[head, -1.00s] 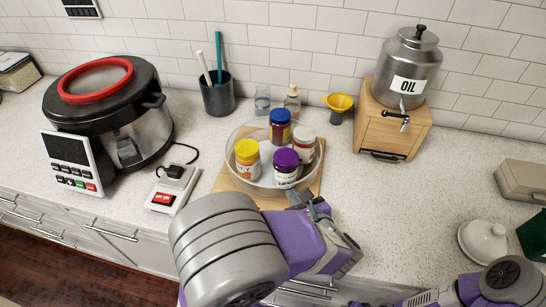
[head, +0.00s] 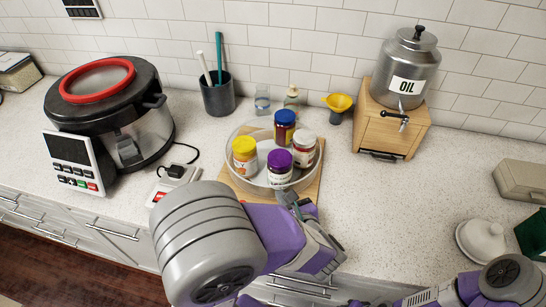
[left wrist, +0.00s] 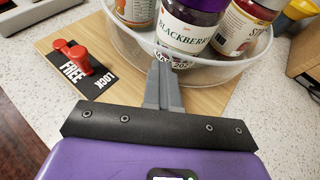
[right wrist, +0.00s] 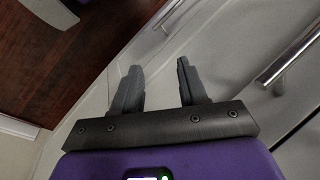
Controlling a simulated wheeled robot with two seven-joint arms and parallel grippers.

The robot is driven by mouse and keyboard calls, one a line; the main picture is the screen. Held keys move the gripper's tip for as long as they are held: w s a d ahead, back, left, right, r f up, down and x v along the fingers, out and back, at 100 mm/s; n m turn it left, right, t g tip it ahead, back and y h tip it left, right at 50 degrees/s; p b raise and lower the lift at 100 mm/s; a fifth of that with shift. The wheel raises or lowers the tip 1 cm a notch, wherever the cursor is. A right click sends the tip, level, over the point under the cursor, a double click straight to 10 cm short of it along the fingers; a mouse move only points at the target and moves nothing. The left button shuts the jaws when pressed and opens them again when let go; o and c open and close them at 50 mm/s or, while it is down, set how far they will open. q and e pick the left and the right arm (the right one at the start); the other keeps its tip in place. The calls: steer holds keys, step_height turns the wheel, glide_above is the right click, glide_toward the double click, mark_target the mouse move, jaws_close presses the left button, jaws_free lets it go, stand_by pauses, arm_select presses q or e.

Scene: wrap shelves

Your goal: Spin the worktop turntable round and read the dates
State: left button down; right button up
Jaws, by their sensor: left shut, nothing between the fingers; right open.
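The turntable is a clear-walled round tray (head: 258,183) on a wooden board (head: 312,188). It carries a yellow-lidded jar (head: 244,150), a blue-lidded jar (head: 284,122), a white-lidded jar (head: 304,145) and a purple-lidded jar (head: 279,160). In the left wrist view the purple-lidded jar (left wrist: 190,25) reads "BLACKBERRY"; small date print below it is partly hidden by my fingers. A red knob (left wrist: 74,55) sits beside a FREE/LOCK label (left wrist: 78,76). My left gripper (left wrist: 163,68) is shut and empty at the tray's front wall; contact is unclear. My right gripper (right wrist: 157,75) is open and empty.
An oil dispenser (head: 408,65) on a wooden stand is behind right. A white lid (head: 482,242) lies at right. My right gripper faces the drawer fronts (right wrist: 230,50).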

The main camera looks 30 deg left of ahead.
arm_select(q)
steer(key=shift+r, duration=0.1)
steer(key=shift+s+d+p, duration=0.25)
steer(key=shift+s+p, duration=0.1)
steer(key=shift+s, duration=0.1)
steer(key=shift+s+d+b, duration=0.35)
steer(key=shift+s+d, duration=0.25)
steer(key=shift+s, duration=0.3)
steer(key=shift+d, duration=0.1)
steer(key=p+v, duration=0.2)
steer(key=v, duration=0.4)
steer(key=shift+d, duration=0.1)
steer(key=shift+s+d+r, duration=0.15)
steer(key=shift+s+d, duration=0.25)
steer(key=shift+s, duration=0.05)
